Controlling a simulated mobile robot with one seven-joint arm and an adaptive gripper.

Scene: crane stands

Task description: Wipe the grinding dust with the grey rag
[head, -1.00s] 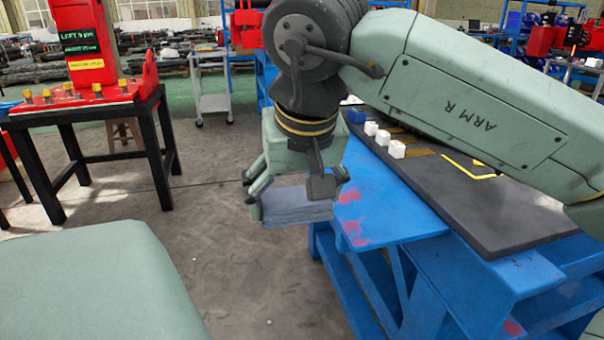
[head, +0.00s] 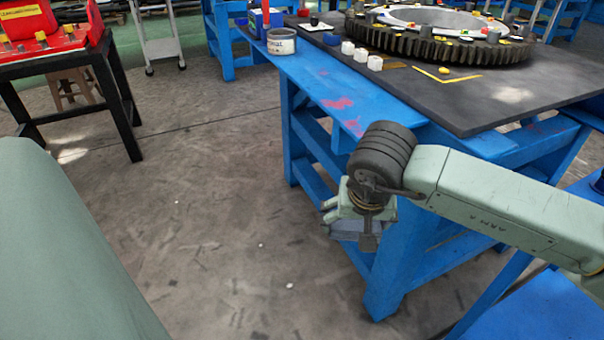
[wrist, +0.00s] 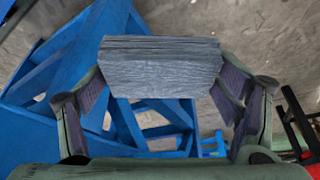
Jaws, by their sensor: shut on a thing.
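The grey rag (head: 345,235) is a folded, layered block. My gripper (head: 349,229) is shut on it and holds it in the air beside the blue bench, below the level of its top. In the wrist view the rag (wrist: 160,65) sits between the two fingers. A pale, powdery patch (head: 513,94), which looks like the grinding dust, lies on the dark mat (head: 470,112) on the bench top. My gripper is well to the left of and below this patch, touching neither mat nor bench.
A large toothed ring (head: 440,45) stands at the back of the mat. Several white blocks (head: 361,55) and a yellow corner mark (head: 447,78) lie in front of it. A tin (head: 281,42) stands on the blue ledge (head: 318,85). Open floor lies left of the bench.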

